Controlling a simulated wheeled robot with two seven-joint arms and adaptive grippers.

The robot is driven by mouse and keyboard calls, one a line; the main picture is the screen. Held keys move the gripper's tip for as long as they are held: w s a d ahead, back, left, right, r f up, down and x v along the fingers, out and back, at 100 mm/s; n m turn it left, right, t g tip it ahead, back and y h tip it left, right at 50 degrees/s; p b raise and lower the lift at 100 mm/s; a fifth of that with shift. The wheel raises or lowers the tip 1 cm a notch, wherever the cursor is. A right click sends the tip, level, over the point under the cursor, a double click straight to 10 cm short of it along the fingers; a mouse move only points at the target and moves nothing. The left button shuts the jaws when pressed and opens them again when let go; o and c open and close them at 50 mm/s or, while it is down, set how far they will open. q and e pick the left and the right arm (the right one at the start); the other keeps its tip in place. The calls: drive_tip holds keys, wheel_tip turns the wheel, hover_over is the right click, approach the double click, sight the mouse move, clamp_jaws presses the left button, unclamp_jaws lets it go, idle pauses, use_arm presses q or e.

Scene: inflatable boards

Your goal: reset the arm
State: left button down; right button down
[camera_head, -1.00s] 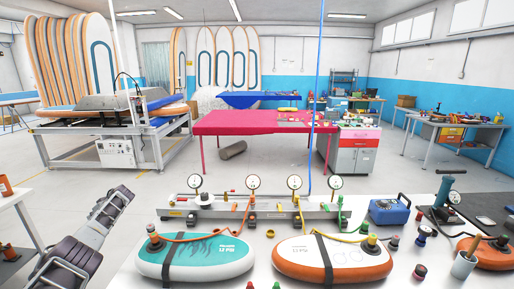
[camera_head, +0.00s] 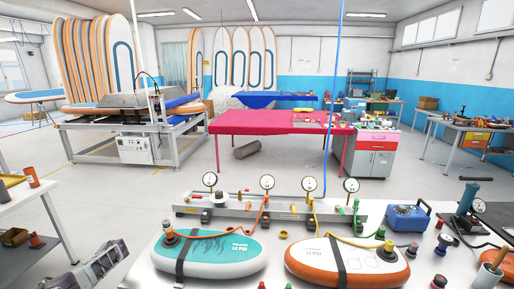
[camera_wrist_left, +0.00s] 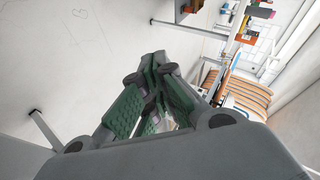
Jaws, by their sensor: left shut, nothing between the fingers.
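My left arm (camera_head: 98,268) shows at the bottom left of the head view, low beside the near table. Most of it is cut off by the frame's bottom edge, and its fingers cannot be made out there. In the left wrist view my left gripper (camera_wrist_left: 157,78) has its green-padded fingers drawn together, with nothing held between them. No object touches the fingers. My right arm and right gripper do not show in either view.
The near table (camera_head: 140,280) carries a teal board (camera_head: 215,268), an orange-edged board (camera_head: 375,268), a gauge manifold (camera_head: 240,208) and a blue case (camera_head: 408,217). A side table (camera_head: 25,200) stands at the left. Open floor (camera_head: 120,205) lies between the tables.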

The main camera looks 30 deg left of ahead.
use_arm(q)
drive_tip(key=s+d+f+m+t+h, duration=0.1)
drive_tip(key=s+d+f+m, duration=0.1)
drive_tip(key=s+f+m, duration=0.5)
drive_tip(key=s+d+f+m+t+h, duration=0.15)
drive_tip(key=s+f+m, duration=0.3)
drive_tip(key=s, duration=0.45)
drive_tip(key=s+d+f+n+h, duration=0.2)
drive_tip(key=s+d+f, duration=0.2)
drive_tip(key=d+f, duration=0.9)
drive_tip(key=s+d+f+h, duration=0.2)
drive_tip(key=d+f, duration=0.4)
drive_tip(key=d, duration=1.2)
drive_tip(key=s+d+f+n+g+h, duration=0.1)
drive_tip(key=d+f, duration=0.5)
drive_tip(key=d, duration=1.3)
drive_tip(key=s+d+f+n+h, duration=0.1)
drive_tip(key=d+f+h, duration=0.3)
drive_tip(key=d, duration=1.4)
wheel_tip(320, 180, down, 3)
drive_tip(key=shift+s+d+r, duration=0.15)
drive_tip(key=shift+s+d, duration=0.2)
drive_tip(key=shift+s, duration=0.5)
drive_tip(key=shift+g, duration=0.25)
